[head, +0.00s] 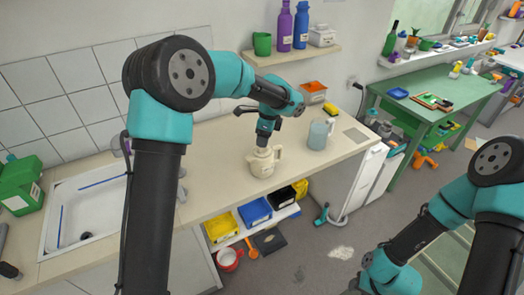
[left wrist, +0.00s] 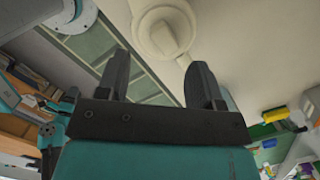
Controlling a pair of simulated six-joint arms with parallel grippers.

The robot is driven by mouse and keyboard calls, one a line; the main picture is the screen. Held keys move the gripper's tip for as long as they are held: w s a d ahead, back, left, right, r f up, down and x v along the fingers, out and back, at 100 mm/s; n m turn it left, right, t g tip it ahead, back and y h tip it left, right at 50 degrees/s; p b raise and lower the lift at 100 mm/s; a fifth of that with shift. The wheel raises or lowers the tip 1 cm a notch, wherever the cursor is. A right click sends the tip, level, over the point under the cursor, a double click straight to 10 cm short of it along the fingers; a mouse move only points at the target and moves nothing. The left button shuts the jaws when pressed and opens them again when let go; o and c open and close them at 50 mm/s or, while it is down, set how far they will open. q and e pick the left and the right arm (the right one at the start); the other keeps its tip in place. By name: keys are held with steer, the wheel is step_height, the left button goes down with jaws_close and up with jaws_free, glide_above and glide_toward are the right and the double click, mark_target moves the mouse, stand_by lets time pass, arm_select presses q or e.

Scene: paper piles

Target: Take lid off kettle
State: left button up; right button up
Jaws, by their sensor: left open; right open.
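The cream kettle (head: 262,164) stands upright on the counter, its handle toward the right. In the left wrist view the kettle's round lid (left wrist: 164,30) with a paler knob (left wrist: 163,40) sits on top, seen from above. My left gripper (head: 264,144) is directly over the kettle, pointing down. Its two fingers (left wrist: 158,72) are apart, with nothing held between them; the knob shows just beyond the gap. I cannot tell whether a fingertip touches the lid. My right arm is at the lower right, with its gripper out of the frame.
A blue-grey jug (head: 319,133) stands right of the kettle, near a yellow sponge (head: 330,109) and an orange-topped box (head: 313,92). The sink (head: 92,215) is at left. Yellow and blue bins (head: 255,212) sit below the counter. The counter left of the kettle looks clear.

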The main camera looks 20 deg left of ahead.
mark_target(262, 149)
arm_select(q)
steer(key=shift+w+a+f, duration=0.1)
steer(key=shift+a+f, duration=0.05)
steer(key=shift+f, duration=0.7)
steer(key=shift+w+a+f, duration=0.1)
steer(key=shift+a+f, duration=0.1)
steer(key=shift+f, duration=0.7)
steer(key=shift+w+a+f, duration=0.1)
steer(key=shift+a+f, duration=0.05)
steer(key=shift+f, duration=0.7)
steer(key=c, duration=1)
